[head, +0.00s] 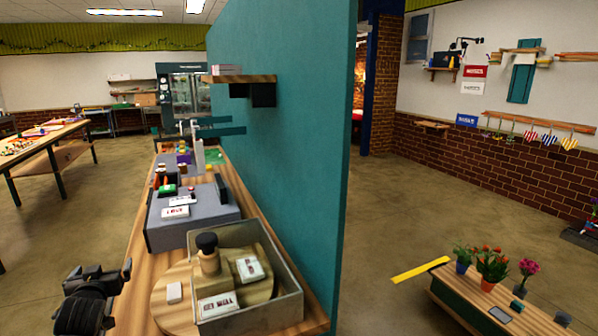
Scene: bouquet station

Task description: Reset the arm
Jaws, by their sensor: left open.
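My left gripper (100,272) shows at the bottom left, just left of the near end of the wooden counter (141,262). Its dark fingers are apart and nothing is between them. The rest of my left arm is cut off by the lower edge of the picture. My right gripper is not in view.
A grey tray (292,303) with a dark-capped jar (209,252) and boxes sits near on the counter. A teal partition (290,130) stands along its right side. A low table with potted flowers (491,264) is at lower right. Open floor (55,215) lies left.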

